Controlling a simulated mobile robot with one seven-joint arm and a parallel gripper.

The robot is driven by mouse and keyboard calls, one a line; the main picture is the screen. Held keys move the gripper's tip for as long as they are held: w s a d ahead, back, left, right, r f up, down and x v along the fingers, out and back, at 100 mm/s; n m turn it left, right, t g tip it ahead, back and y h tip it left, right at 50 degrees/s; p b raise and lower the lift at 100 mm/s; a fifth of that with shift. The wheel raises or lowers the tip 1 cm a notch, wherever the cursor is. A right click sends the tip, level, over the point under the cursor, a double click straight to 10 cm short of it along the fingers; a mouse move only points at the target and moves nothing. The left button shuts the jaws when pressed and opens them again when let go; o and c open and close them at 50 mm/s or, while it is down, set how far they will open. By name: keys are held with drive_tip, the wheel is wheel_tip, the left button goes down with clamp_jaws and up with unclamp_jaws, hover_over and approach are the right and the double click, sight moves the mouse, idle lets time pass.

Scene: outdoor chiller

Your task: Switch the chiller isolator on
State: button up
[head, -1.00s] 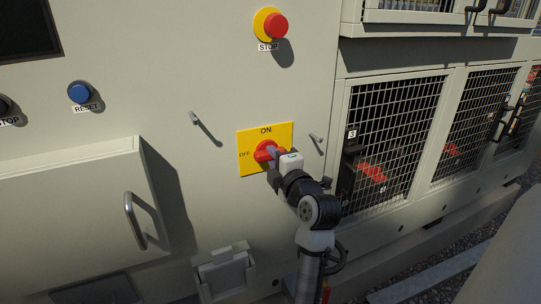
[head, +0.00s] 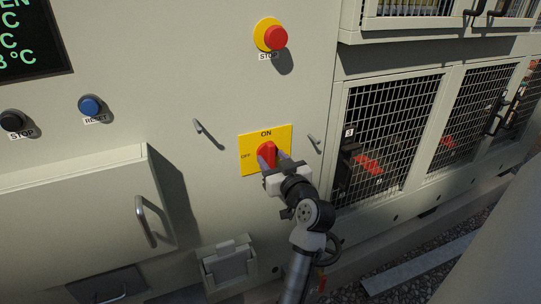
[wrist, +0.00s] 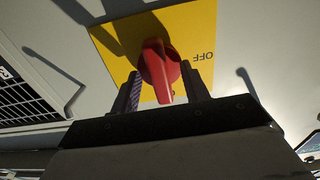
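The isolator is a red rotary knob (head: 266,152) on a yellow plate (head: 247,163) marked ON at the top and OFF at the left. The knob's handle stands upright, in line with ON. In the wrist view the picture is upside down; the red knob (wrist: 159,68) points down, away from the OFF word at its side. My gripper (head: 274,160) is at the plate, its fingers on either side of the knob. In the wrist view gaps show between the knob and both fingers of my gripper (wrist: 163,88), so it is open.
A lit display (head: 32,42) shows green °C readings. A red STOP button (head: 275,38), a blue RESET button (head: 90,105) and a black STOP button (head: 12,121) are on the panel. Small pegs flank the plate. A handled box (head: 75,210) juts out at left; mesh doors stand at right.

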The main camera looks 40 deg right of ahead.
drive_tip(key=o, duration=0.5)
drive_tip(key=shift+s, duration=0.1)
drive_tip(key=shift+b+v, duration=0.55)
drive_tip(key=shift+v, duration=2.9)
drive_tip(key=b+v, duration=0.4)
drive_tip(key=v, duration=0.9)
drive_tip(key=shift+s+a+r, duration=0.1)
drive_tip(key=shift+s+a, duration=0.15)
drive_tip(key=shift+s, duration=0.1)
